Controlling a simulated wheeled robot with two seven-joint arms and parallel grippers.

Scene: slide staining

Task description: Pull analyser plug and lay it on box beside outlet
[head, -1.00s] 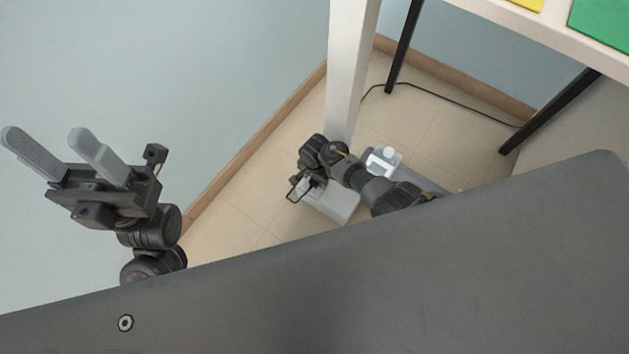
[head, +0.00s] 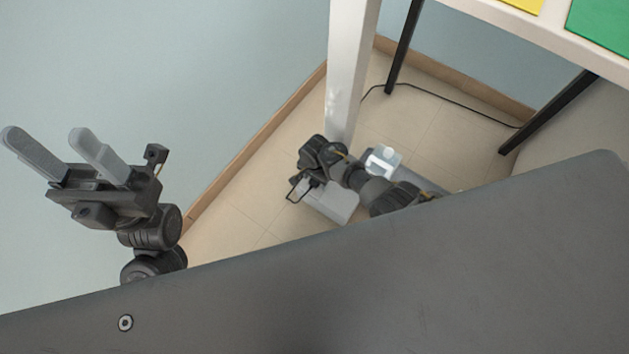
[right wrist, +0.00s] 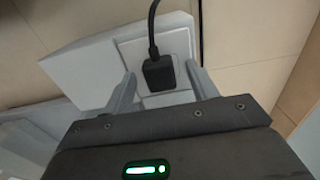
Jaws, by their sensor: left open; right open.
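The black plug (right wrist: 158,74) with its black cable (right wrist: 153,25) sits at a pale outlet plate (right wrist: 180,45) in the right wrist view. My right gripper (right wrist: 160,78) is open, with one finger on each side of the plug; I cannot tell whether they touch it. A pale grey-white box surface (right wrist: 82,72) lies left of the plate. In the head view my right arm hides the plug, and a light grey box (head: 335,203) shows below the wrist. My left gripper (head: 42,152) is open and empty, in front of the wall, far from the plug.
A white table leg (head: 345,75) stands just behind my right wrist. A pale object with a white top (head: 383,160) is right of it on the tiled floor. A thin black cable (head: 450,100) runs along the floor. A dark grey surface (head: 330,280) fills the foreground.

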